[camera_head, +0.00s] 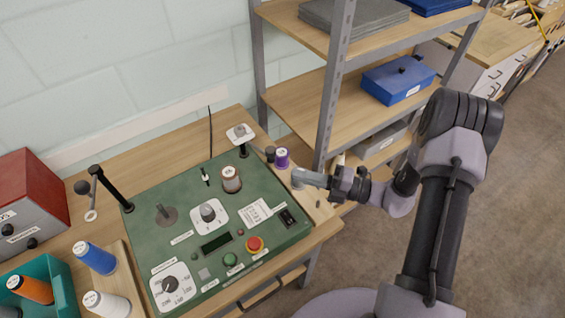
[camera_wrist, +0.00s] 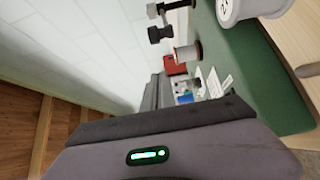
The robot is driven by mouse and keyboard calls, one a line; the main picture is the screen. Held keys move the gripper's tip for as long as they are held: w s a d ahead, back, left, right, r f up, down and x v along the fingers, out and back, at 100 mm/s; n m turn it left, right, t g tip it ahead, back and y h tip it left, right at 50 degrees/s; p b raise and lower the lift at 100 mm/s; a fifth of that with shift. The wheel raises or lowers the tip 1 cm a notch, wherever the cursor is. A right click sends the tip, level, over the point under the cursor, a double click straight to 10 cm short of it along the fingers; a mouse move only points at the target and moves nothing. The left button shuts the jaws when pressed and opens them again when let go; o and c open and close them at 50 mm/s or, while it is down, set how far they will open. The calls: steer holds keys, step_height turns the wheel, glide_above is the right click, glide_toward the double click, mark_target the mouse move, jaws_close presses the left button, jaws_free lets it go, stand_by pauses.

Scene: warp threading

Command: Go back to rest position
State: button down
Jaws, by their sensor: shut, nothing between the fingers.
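My gripper (camera_head: 302,178) is beyond the right edge of the green machine (camera_head: 185,232), low over a wooden strip. Its fingers are shut with nothing between them; their tips are small and hard to make out in the head view. The grey gripper body (camera_wrist: 150,150) fills the bottom of the wrist view. A brownish spool (camera_head: 231,179) stands upright on the machine's upper right part, to the left of my gripper. A purple spool (camera_head: 282,158) stands just behind and left of my gripper. A large white labelled part (camera_wrist: 250,8) is close at the wrist view's top right.
A metal shelf unit (camera_head: 335,85) with wooden boards rises just behind my arm. Black thread guides (camera_head: 112,190) stand at the machine's far left. A red box (camera_head: 30,205), a teal bin (camera_head: 62,285) and a blue spool (camera_head: 95,258) are at left. Open floor lies right.

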steer(key=s+a+r+n+g+h+b, duration=0.2)
steer(key=s+r+n+g+h+b, duration=0.15)
steer(key=s+n, duration=0.45)
steer(key=s+a+r+n+g+h+b, duration=0.25)
steer(key=s+r+n+g+h, duration=0.2)
steer(key=n, duration=0.75)
steer(key=s+d+r+n+t+h+b, duration=0.2)
steer(key=s+d+n+t+h+b, duration=0.3)
steer(key=n, duration=1)
steer(key=s+d+t+h, duration=0.2)
steer(key=t, duration=0.1)
steer(key=shift+s+d+b, duration=0.2)
steer(key=shift+d+b, duration=0.1)
steer(key=shift+d, duration=0.05)
